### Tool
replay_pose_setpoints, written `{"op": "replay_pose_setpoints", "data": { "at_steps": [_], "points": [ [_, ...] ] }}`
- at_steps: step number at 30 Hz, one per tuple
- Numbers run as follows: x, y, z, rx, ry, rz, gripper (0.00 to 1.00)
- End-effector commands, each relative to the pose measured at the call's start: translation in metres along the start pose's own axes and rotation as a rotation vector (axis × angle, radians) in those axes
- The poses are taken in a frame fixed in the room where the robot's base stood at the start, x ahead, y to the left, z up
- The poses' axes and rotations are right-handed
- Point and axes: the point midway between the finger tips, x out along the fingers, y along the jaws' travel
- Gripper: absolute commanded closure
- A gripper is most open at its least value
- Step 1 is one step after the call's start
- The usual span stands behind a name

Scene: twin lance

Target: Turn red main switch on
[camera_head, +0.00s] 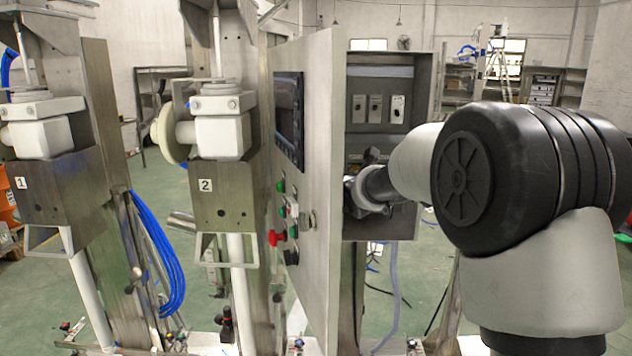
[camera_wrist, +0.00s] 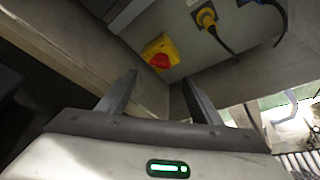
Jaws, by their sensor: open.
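The red main switch (camera_wrist: 160,61) is a red knob on a yellow plate, on a grey panel in the upper middle of the wrist view. My gripper (camera_wrist: 160,92) is open and empty. Its two dark fingers point toward the panel, and the switch shows beyond the gap between them, apart from both. In the head view my arm reaches to the open electrical cabinet (camera_head: 428,75). There the gripper is largely hidden by my own wrist and forearm, and the red switch cannot be seen.
The cabinet door (camera_head: 325,150) stands open to the left of my arm, with a screen, buttons and a red knob (camera_head: 276,238). A yellow connector (camera_wrist: 206,17) with a dark cable sits right of the switch. A breaker row (camera_head: 376,108) is inside the cabinet.

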Motion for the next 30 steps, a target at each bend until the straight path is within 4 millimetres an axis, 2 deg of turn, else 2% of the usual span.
{"op": "replay_pose_setpoints", "data": {
  "at_steps": [3,9,15,19,27,28,30],
  "points": [
    [0.027,0.0,0.0,0.002,0.001,-0.002,0.41],
    [0.068,0.0,0.0,0.004,0.001,-0.002,0.41],
    [0.094,0.0,0.001,0.002,0.0,-0.001,0.41],
    [0.102,0.0,0.0,0.003,0.0,-0.001,0.41],
    [0.103,0.0,0.0,0.002,0.0,-0.001,0.41],
    [0.103,0.0,0.0,0.002,0.0,-0.001,0.43],
    [0.103,0.0,0.0,0.002,0.0,-0.001,0.55]
  ]
}}
